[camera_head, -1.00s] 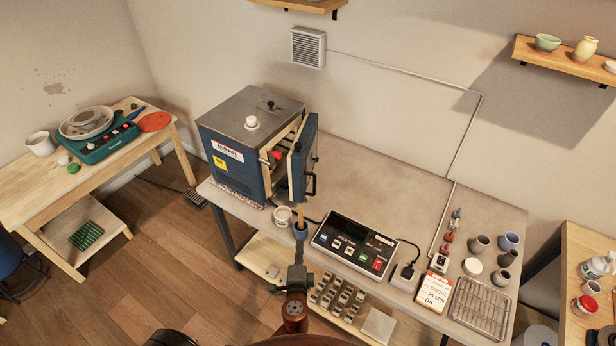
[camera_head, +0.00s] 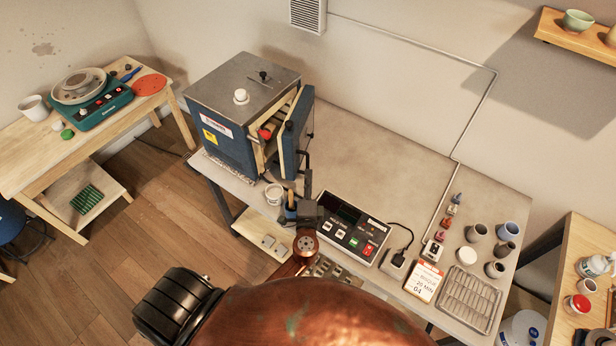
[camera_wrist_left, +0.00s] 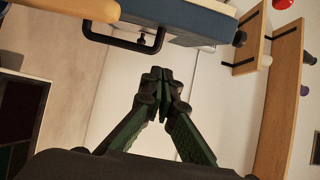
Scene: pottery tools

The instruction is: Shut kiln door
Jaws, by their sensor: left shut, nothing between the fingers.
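The kiln (camera_head: 222,128) is a blue box with a grey top, at the left end of the grey table. Its blue door (camera_head: 300,112) stands partly open on the right side, showing a pale inner lining. In the left wrist view the door (camera_wrist_left: 185,18) crosses the top, with its black bar handle (camera_wrist_left: 125,42) below it. My left gripper (camera_head: 307,178) is just in front of the door, low by the handle side. Its fingertips meet with nothing between them, below and right of the handle in the wrist view (camera_wrist_left: 161,76). I see no contact with the door. My right gripper is out of view.
A control box (camera_head: 350,226) stands close right of my left gripper. The table (camera_head: 385,150) behind the control box is clear.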

